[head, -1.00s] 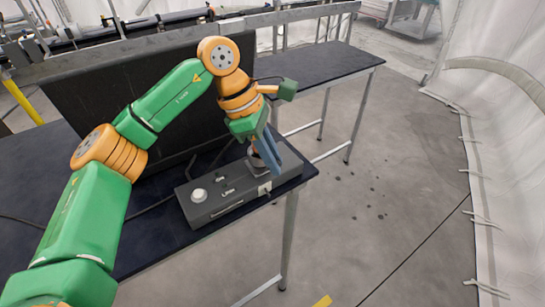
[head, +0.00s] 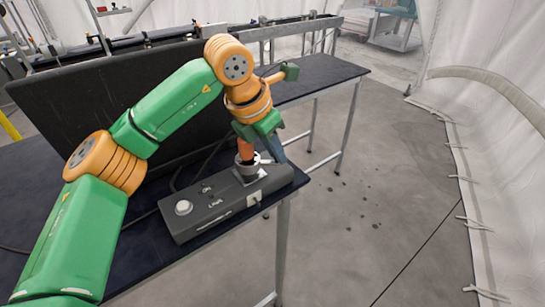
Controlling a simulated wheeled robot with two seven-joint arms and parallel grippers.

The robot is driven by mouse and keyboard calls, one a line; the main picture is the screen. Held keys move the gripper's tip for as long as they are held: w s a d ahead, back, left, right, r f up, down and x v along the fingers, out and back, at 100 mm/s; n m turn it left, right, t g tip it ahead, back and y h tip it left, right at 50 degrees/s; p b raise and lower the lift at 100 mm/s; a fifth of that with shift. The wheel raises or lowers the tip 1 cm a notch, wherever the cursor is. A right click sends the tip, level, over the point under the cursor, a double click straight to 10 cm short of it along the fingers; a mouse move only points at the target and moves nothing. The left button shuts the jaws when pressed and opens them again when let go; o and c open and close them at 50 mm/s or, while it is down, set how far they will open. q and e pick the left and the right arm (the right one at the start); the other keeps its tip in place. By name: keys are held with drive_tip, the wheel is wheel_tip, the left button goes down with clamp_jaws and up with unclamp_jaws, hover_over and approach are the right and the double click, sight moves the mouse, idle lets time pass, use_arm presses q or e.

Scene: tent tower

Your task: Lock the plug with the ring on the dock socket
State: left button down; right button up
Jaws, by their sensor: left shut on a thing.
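The dock (head: 222,207) is a long grey box on the dark table. Its socket is at the far right end, with a dark collar that looks like the ring (head: 247,172) around it. An orange plug (head: 245,150) stands upright in the collar. My left gripper (head: 260,152) points down over this end, shut at the plug and ring, with one blue-grey finger showing on the right. The fingers' exact contact and the ring's seating are partly hidden. My right gripper is not in view.
A white round knob (head: 183,207) and small fittings sit on the dock's top. A tall black panel (head: 95,105) stands behind. The table's front edge is close to the dock. A second dark table (head: 315,78) stands at the back right, with open floor on the right.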

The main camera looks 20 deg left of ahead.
use_arm(q)
drive_tip(key=n, duration=0.1)
drive_tip(key=w+n+y, duration=0.1)
drive_tip(key=n, duration=0.1)
drive_tip(key=w+n+t, duration=0.1)
drive_tip(key=shift+a+r+n+y, duration=0.1)
drive_tip(key=shift+a+n+y, duration=0.2)
drive_tip(key=shift+a, duration=0.05)
drive_tip(key=shift+w+a+n+y, duration=0.3)
drive_tip(key=shift+w+n+y, duration=0.05)
drive_tip(key=shift+n, duration=0.55)
drive_tip(key=shift+w+a+n+y, duration=0.25)
drive_tip(key=shift+w+n+y, duration=0.1)
drive_tip(key=shift+n, duration=0.55)
drive_tip(key=c, duration=0.8)
unclamp_jaws()
drive_tip(key=shift+c, duration=0.2)
drive_tip(key=b+v, duration=0.1)
drive_tip(key=v, duration=0.6)
drive_tip(key=shift+b, duration=0.3)
